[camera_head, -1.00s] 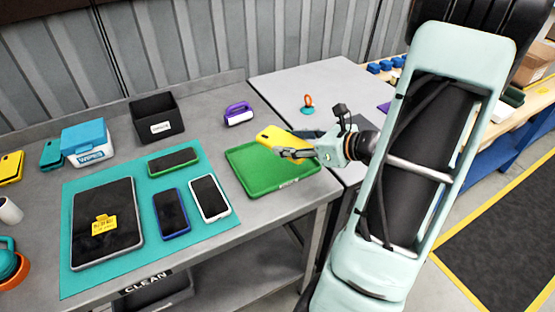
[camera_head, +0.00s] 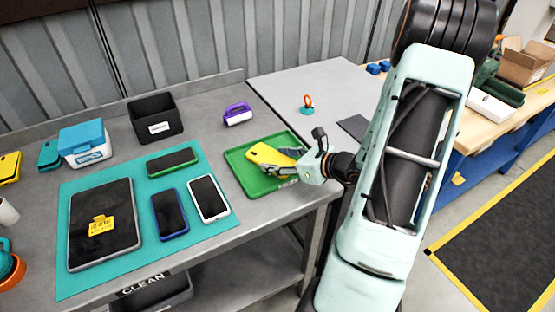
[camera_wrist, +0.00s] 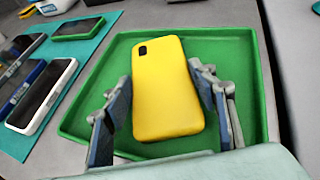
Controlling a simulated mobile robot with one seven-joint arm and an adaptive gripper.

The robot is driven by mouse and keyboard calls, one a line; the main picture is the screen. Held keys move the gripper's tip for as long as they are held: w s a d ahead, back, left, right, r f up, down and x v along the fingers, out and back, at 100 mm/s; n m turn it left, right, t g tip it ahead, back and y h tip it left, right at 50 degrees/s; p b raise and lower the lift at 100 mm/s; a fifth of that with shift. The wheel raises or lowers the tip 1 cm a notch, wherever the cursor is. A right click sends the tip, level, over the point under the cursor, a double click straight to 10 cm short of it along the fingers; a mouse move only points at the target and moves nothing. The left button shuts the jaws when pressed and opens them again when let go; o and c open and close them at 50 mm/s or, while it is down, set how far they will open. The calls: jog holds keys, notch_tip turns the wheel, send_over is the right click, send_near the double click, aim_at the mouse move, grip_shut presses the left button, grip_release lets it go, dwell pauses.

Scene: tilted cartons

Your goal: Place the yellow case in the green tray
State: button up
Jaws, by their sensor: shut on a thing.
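The yellow case (camera_head: 268,155) is in my gripper (camera_head: 296,160), over the green tray (camera_head: 240,168) on the grey table. In the wrist view the yellow case (camera_wrist: 167,90) lies between the two fingers of my gripper (camera_wrist: 165,105), back side up with its camera cutout at the far end. The green tray (camera_wrist: 84,118) shows around and beneath it, and the case's outline falls within the tray's rim. I cannot tell whether the case touches the tray floor. My gripper is shut on the case. Part of the tray's right side is hidden by my gripper.
Left of the tray, a teal mat (camera_head: 78,270) holds several phones and a tablet (camera_head: 103,222). A purple-handled item (camera_head: 238,114) and a black bin (camera_head: 156,117) stand behind. A wipes box (camera_head: 84,143) is further left. Bare table lies between tray and mat.

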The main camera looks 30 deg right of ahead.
jog(key=shift+f, duration=0.1)
jog(key=o, duration=1.2)
jog(key=shift+s+d+r, duration=0.15)
jog(key=shift+s+r, duration=0.05)
jog(key=shift+r, duration=0.05)
jog(key=v, duration=1.1)
jog(key=shift+s+r, duration=0.1)
jog(key=shift+s, duration=0.15)
